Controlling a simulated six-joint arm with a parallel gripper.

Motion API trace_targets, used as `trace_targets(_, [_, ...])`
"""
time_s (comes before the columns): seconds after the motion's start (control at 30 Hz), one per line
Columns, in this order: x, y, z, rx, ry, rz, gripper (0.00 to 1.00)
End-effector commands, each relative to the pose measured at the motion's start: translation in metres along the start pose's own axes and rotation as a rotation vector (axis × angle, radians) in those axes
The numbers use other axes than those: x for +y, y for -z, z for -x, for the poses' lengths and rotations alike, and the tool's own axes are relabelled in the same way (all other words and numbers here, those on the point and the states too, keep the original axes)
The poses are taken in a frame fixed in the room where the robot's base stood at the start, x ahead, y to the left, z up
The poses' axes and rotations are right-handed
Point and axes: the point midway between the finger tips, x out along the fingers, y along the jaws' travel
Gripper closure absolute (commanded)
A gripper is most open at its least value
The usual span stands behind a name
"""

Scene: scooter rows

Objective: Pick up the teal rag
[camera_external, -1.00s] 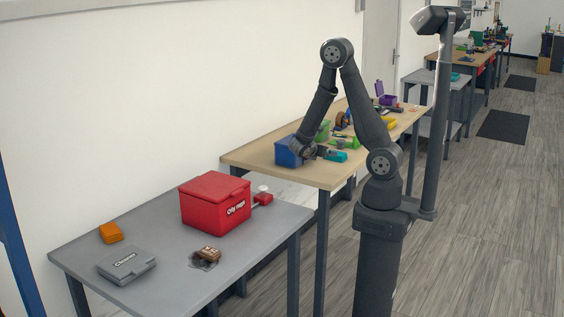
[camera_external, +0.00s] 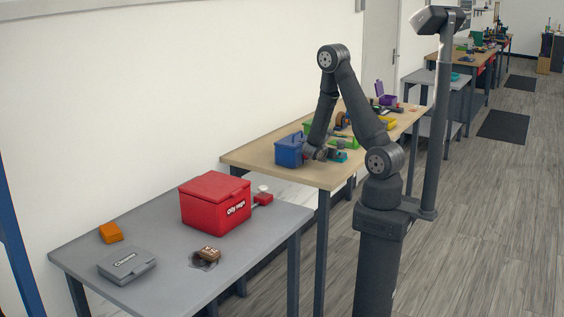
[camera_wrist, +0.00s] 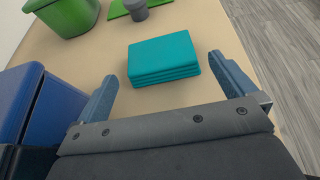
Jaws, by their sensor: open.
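The teal rag (camera_wrist: 163,58) is a folded, layered stack lying on the wooden table. In the wrist view it sits just ahead of my gripper (camera_wrist: 162,82), roughly centred between the two fingertips. My gripper is open and empty, its blue-grey fingers spread on either side of the rag's near end. In the external view the rag (camera_external: 338,156) shows as a small teal patch, partly hidden by my gripper (camera_external: 322,155), which is low over the table.
A blue bin (camera_wrist: 35,108) stands close to my gripper's left finger. A green bin (camera_wrist: 65,14) and a green item with a grey knob (camera_wrist: 137,9) lie beyond the rag. The table's right edge is near. A red box (camera_external: 215,202) stands on the grey table.

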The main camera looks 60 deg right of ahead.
Motion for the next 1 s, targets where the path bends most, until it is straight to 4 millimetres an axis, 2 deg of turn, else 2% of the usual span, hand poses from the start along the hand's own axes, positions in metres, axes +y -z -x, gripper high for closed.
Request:
trace_targets(0.4, [-0.001, 0.000, -0.050, 0.000, 0.004, -0.001, 0.00])
trace_targets(0.53, [-0.001, 0.000, -0.057, 0.000, 0.001, 0.000, 0.00])
trace_targets(0.77, [0.000, 0.000, -0.058, 0.000, 0.000, 0.000, 0.00])
trace_targets(0.9, [0.000, 0.000, -0.058, 0.000, 0.000, 0.000, 0.28])
trace_targets(0.93, [0.000, 0.000, -0.058, 0.000, 0.000, 0.000, 0.31])
trace_targets(1.0, [0.000, 0.000, -0.057, 0.000, 0.000, 0.000, 0.31])
